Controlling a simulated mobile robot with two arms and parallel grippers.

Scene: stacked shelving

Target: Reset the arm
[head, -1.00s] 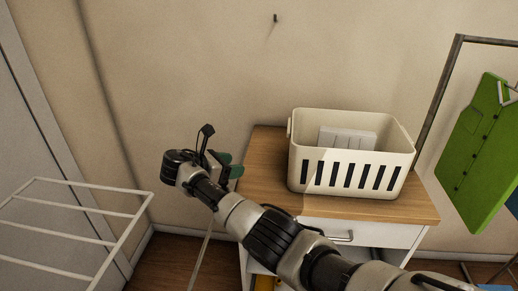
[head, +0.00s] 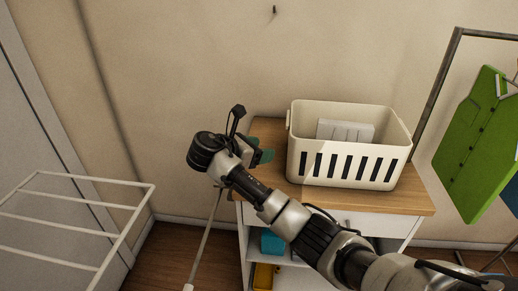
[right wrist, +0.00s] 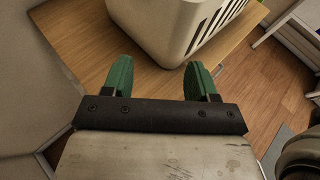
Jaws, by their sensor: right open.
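My right arm reaches in from the lower right of the head view. Its gripper (head: 262,156) has green fingertips and hangs over the left end of the wooden cabinet top, to the left of the cream basket. In the right wrist view the two green fingers (right wrist: 160,80) are spread apart with nothing between them, above the wooden top. The cream basket (right wrist: 163,25) lies just beyond the fingertips, and I cannot tell whether they touch. My left gripper is not in view.
The slotted basket (head: 347,167) holds a white box (head: 345,132) on the wooden-topped cabinet (head: 400,203). A white rack (head: 90,204) stands at the left. A blue item (head: 272,242) is on a lower shelf.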

